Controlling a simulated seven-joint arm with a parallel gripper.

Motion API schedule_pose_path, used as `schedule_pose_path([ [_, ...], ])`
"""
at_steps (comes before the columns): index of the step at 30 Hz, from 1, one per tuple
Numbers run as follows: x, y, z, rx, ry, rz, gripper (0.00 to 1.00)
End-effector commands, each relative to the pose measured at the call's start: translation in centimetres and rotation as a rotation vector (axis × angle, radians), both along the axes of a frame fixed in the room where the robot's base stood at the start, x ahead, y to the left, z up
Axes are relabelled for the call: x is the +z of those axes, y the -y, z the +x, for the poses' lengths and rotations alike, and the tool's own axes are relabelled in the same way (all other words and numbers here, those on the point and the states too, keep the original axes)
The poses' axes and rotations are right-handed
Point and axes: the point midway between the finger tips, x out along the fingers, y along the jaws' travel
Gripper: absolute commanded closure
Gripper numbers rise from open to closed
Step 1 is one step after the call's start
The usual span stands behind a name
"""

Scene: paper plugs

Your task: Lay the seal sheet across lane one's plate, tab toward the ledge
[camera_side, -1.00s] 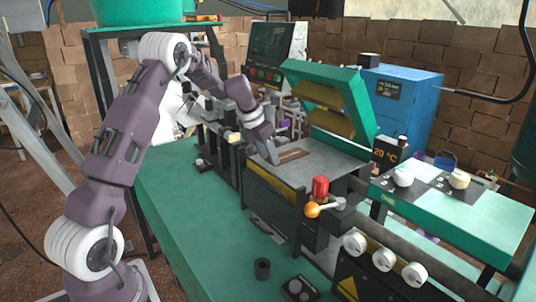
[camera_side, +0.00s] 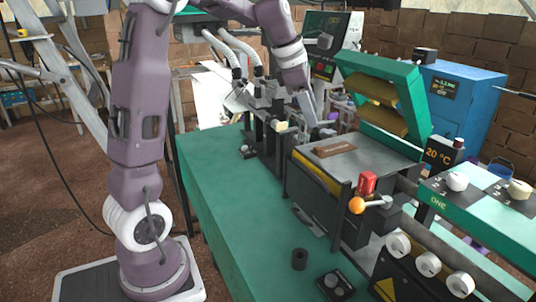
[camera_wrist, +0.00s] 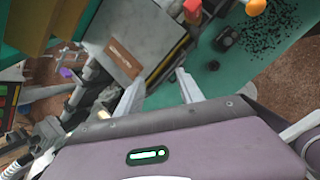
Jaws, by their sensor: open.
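A small brown sheet (camera_side: 334,148), which looks like the seal sheet, lies flat on the grey metal plate (camera_side: 362,163) under the raised green press lid. It also shows in the wrist view (camera_wrist: 124,58), near the plate's edge, with a pale mark across its middle. I cannot make out its tab. My gripper (camera_side: 314,124) is just behind and left of the sheet, apart from it. In the wrist view my gripper (camera_wrist: 158,90) has its two fingers spread with nothing between them.
The green lid (camera_side: 385,92) stands open over the plate's back. A red-topped post and orange-knobbed lever (camera_side: 357,205) stand at the front corner. A panel marked ONE (camera_side: 460,207) is at right. The green bench (camera_side: 225,185) has bare room at left.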

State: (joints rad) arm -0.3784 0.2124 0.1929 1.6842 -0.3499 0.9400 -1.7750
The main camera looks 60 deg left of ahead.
Motion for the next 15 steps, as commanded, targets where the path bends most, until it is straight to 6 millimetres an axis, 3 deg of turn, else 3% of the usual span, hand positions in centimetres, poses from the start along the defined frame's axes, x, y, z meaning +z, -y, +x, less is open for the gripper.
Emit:
schedule_pose_path([
  [1, 1.7, 4.2, -3.0, -0.275, 0.025, 0.108, 0.56],
  [3, 2.6, 9.3, -8.0, -0.718, 0.054, 0.299, 0.56],
  [6, 2.0, 14.5, -15.7, -1.333, 0.086, 0.593, 0.56],
  [10, -0.8, 17.1, -23.0, -1.929, 0.094, 0.918, 0.56],
  [12, -2.0, 17.5, -25.2, -2.117, 0.084, 1.027, 0.56],
  [15, -2.9, 17.6, -26.4, -2.241, 0.074, 1.099, 0.56],
])
